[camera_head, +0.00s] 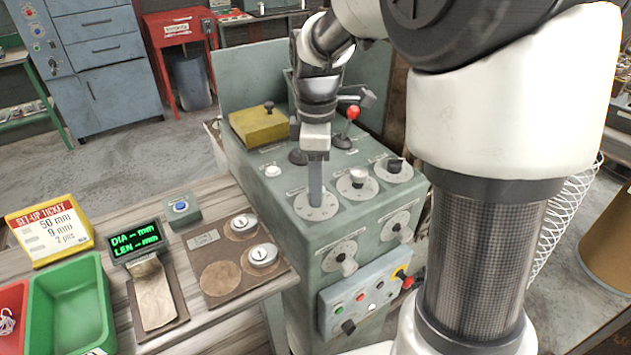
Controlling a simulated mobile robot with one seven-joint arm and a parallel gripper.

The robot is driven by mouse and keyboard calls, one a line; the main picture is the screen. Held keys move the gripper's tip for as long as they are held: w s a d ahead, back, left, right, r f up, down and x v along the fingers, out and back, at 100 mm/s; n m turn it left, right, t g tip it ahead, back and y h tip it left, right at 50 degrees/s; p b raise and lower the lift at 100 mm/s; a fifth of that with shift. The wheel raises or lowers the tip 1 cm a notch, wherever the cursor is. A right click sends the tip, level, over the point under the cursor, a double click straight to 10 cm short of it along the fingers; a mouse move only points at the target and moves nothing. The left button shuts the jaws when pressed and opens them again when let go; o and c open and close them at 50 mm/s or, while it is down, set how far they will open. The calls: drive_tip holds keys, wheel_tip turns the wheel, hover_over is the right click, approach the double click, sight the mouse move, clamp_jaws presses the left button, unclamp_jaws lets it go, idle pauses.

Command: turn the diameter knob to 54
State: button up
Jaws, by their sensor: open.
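The green-grey coiler console (265,185) has several round dials with knobs. On its top, the left dial plate (327,212) lies right under my gripper (316,200). My gripper points straight down with open fingers, and they hide that dial's knob. I cannot tell whether they touch it. To the right are a dial with a pale, red-marked knob (358,178) and one with a dark knob (395,166). Two more dials with knobs (346,262) (399,232) are on the front. The labels and scale numbers are too small to read, so I cannot tell which is the diameter knob.
A red-balled lever (351,114) and a yellow block (259,126) stand behind the dials. A button panel (365,297) is on the front.

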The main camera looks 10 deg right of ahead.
drive_tip(key=shift+f, duration=0.1)
drive_tip(key=c, duration=1)
drive_tip(key=shift+c, duration=0.2)
drive_tip(key=shift+m, duration=0.4)
drive_tip(key=m+p, duration=0.1)
drive_tip(key=m, duration=0.2)
drive_tip(key=shift+m+p, duration=0.3)
drive_tip(key=shift+m, duration=0.1)
drive_tip(key=m+p, duration=0.1)
drive_tip(key=m, duration=0.4)
drive_tip(key=m+p, duration=0.1)
drive_tip(key=m, duration=0.4)
drive_tip(key=shift+m, duration=0.4)
drive_tip(key=shift+m+p, duration=0.7)
drive_tip(key=shift+m, duration=1.5)
